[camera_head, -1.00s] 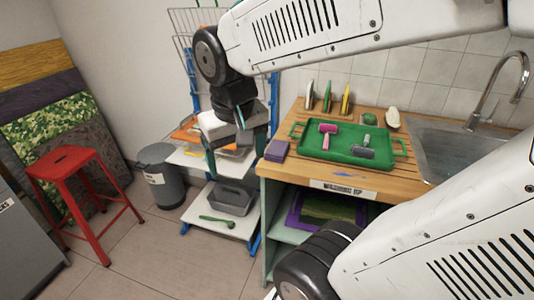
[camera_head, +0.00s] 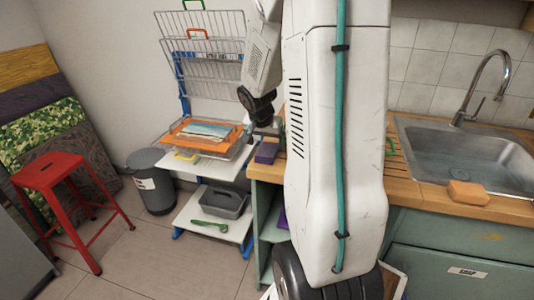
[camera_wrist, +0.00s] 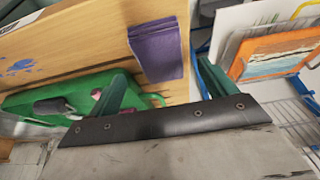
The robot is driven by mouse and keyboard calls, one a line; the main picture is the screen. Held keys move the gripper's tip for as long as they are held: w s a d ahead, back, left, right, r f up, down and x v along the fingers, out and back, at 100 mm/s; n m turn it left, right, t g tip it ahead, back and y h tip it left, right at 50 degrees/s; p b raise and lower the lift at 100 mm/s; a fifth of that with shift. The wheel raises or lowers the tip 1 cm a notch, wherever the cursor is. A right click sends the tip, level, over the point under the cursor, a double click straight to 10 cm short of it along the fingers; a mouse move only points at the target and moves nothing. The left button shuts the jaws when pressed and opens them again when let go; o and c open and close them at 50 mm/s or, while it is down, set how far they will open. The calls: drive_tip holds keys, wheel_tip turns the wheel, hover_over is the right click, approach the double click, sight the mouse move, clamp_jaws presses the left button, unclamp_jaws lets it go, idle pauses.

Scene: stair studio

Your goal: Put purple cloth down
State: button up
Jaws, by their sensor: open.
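The purple cloth (camera_head: 267,152) lies folded at the left end of the wooden counter (camera_head: 455,205). In the wrist view, the cloth (camera_wrist: 158,52) is a flat, folded purple rectangle near the counter's edge. My gripper (camera_wrist: 162,76) has its two green fingers spread apart, with nothing held between them. The cloth appears beyond the gap between the fingertips, and the gripper seems apart from it. In the head view my arm hides the gripper and much of the counter.
The green tray (camera_wrist: 95,88) with rollers is beside the cloth. A rack (camera_head: 205,60) and a shelf with an orange-framed picture (camera_head: 205,131) stand left of the counter. A sink (camera_head: 470,150) and an orange sponge (camera_head: 468,192) are at right. A red stool (camera_head: 50,172) stands far left.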

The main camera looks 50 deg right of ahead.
sight(267, 150)
drive_tip(key=x, duration=0.4)
drive_tip(key=shift+w+d, duration=0.1)
drive_tip(key=shift+d, duration=0.1)
drive_tip(key=shift+f, duration=0.3)
idle(0.4)
drive_tip(key=c, duration=1.1)
drive_tip(key=shift+c, duration=0.2)
